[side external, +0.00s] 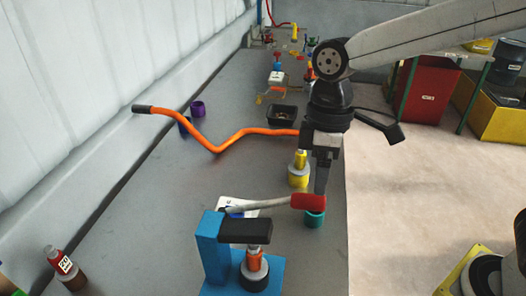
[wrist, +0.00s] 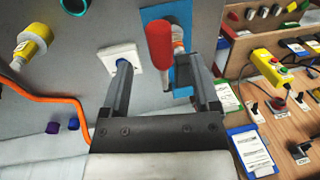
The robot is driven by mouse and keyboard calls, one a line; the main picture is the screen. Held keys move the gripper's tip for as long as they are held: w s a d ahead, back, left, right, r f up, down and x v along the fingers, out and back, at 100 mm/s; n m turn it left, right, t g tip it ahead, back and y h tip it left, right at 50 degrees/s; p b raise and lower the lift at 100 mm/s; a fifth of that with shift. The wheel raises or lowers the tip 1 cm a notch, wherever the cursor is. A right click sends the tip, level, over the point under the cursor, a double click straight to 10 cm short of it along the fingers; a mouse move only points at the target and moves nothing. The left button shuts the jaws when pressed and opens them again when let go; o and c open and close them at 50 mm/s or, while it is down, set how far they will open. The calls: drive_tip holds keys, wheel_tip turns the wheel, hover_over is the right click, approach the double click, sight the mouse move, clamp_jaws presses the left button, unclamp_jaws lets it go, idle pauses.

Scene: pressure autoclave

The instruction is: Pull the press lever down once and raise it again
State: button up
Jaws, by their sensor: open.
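The blue press (side external: 215,245) stands on the grey bench at the lower middle of the side view, with a black head (side external: 245,231). Its lever (side external: 262,206) is a grey rod running right, roughly level, to a red handle (side external: 308,201). My gripper (side external: 320,186) points down at the handle, fingertips at or just above it; contact cannot be told. In the wrist view my gripper (wrist: 160,62) is open, with the red handle (wrist: 160,45) showing between its fingers, nearer the right one. The blue press (wrist: 180,14) lies behind the handle, partly hidden by the right finger.
A teal cylinder (side external: 315,219) stands under the handle and a yellow fitting (side external: 299,175) stands behind it. A red-capped bottle (side external: 62,264) is at lower left. The bench between is mostly clear.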

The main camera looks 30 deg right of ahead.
drive_tip(key=shift+s+a+f, duration=0.15)
drive_tip(key=shift+f, duration=1.15)
drive_tip(key=shift+s+a+f, duration=0.15)
drive_tip(key=shift+f, duration=1.1)
clamp_jaws()
